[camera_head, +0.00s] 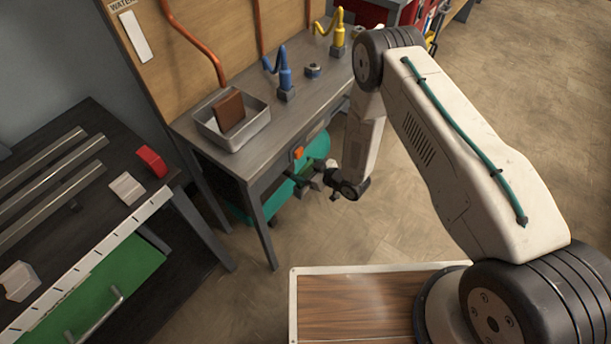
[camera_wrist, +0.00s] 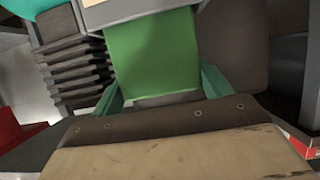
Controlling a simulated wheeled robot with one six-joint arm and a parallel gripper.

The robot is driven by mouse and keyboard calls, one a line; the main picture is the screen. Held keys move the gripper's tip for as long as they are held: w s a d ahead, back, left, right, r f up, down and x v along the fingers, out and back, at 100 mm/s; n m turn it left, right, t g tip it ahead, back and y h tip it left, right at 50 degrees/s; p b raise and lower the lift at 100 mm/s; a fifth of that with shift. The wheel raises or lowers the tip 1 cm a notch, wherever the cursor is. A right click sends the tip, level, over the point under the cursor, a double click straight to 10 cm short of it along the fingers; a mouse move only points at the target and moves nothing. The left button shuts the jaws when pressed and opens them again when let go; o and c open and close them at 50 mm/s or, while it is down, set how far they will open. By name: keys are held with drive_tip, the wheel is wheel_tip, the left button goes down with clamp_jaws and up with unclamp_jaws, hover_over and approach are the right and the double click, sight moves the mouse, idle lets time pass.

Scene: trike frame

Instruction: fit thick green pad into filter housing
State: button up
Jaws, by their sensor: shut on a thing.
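My gripper (camera_wrist: 160,84) is shut on a thick green pad (camera_wrist: 154,48), with one teal finger on each of its sides in the wrist view. The pad's far end meets a grey part with a pale edge (camera_wrist: 130,12), which may be the filter housing; I cannot tell whether the pad is inside it. In the head view my gripper (camera_head: 318,182) is low beside the workbench, near a teal rounded body (camera_head: 316,147) with an orange piece (camera_head: 298,153). The pad cannot be made out there.
The workbench (camera_head: 180,122) carries a metal tray (camera_head: 249,138) with a brown block (camera_head: 229,111), a blue tap (camera_head: 285,80) and a yellow tap (camera_head: 338,38). Dark stacked fins (camera_wrist: 78,72) stand left of the pad. A dark bench (camera_head: 60,215) is at left. Floor is open at right.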

sight(306, 176)
drive_tip(key=shift+f, duration=2)
drive_tip(key=shift+f, duration=0.15)
drive_tip(key=o, duration=0.9)
drive_tip(key=shift+o, duration=0.2)
